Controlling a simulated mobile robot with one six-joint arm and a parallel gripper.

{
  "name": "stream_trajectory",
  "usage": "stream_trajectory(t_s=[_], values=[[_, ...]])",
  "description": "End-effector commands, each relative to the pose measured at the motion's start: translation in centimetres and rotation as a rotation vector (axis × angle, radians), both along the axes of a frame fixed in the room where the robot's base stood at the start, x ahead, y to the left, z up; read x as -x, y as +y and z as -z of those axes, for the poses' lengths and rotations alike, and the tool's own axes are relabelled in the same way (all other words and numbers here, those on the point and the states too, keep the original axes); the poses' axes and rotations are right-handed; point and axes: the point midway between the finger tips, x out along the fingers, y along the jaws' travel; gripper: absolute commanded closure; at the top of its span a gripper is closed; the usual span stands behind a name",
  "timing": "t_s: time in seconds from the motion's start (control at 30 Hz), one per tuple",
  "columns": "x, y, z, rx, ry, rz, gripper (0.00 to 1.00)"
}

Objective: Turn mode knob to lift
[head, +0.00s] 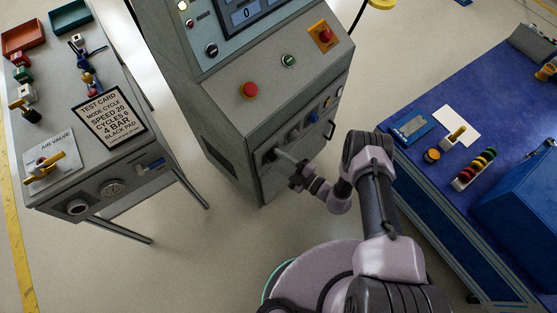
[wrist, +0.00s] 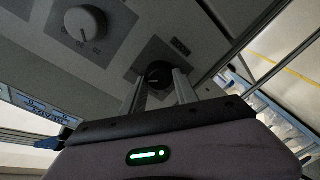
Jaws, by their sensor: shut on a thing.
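A grey machine cabinet (head: 225,110) stands at the centre of the head view. My gripper (head: 277,154) reaches the left end of its lower front panel. In the wrist view a black round knob (wrist: 158,70) sits on a dark square plate. The two fingers of my gripper (wrist: 158,88) are shut on this knob, one on each side. In the head view my gripper mostly hides the knob.
A red button (head: 249,90) and an emergency stop (head: 325,36) are on the sloped panel above. A test card (head: 109,117) lies on the left table; a blue-topped bench (head: 425,165) stands right.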

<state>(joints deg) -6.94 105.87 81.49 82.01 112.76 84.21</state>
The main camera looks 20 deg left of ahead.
Motion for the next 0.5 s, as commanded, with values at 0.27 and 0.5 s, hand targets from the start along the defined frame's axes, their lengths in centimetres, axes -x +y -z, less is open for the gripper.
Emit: stream_trajectory(t_s=[0.27,0.5], values=[[0.08,0.03,0.17,0.124,-0.225,0.0,1.0],[0.15,0.07,0.11,0.232,-0.425,-0.001,1.0]])
